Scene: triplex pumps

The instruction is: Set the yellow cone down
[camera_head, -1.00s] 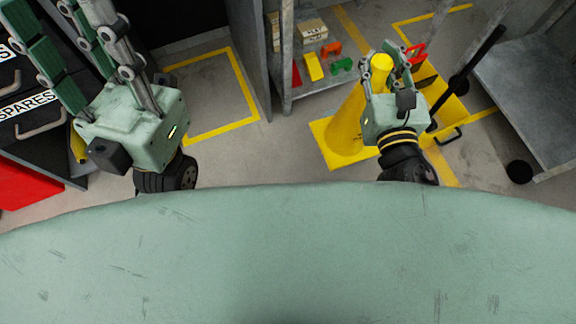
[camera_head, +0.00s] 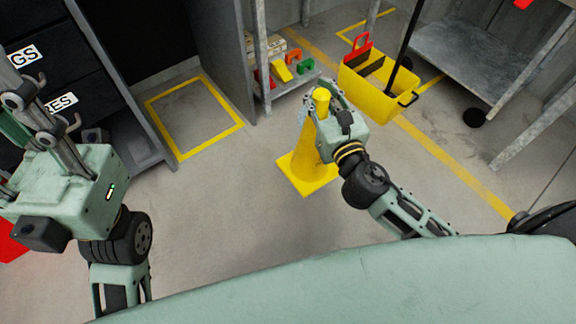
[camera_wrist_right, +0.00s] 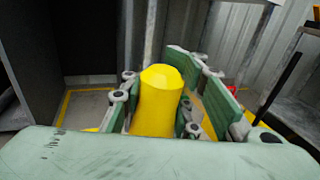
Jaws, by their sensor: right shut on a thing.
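The yellow cone (camera_head: 307,146) is upright, right of centre in the head view, with its square base (camera_head: 320,185) showing. I cannot tell whether the base touches the floor or hangs just above it. My right gripper (camera_head: 325,100) is shut on the cone near its top. In the right wrist view the cone's rounded top (camera_wrist_right: 158,100) stands between the two fingers. My left gripper (camera_head: 35,105) is at the left edge, away from the cone. Its fingers are partly cut off, and I see nothing held in it.
A yellow outlined square (camera_head: 197,118) on the floor is empty. A yellow mop bucket (camera_head: 375,90) stands beyond the cone to the right. A shelf with small coloured parts (camera_head: 283,72) is behind it. Dark drawers (camera_head: 60,75) are at left. Bare floor (camera_head: 220,185) lies left of the cone.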

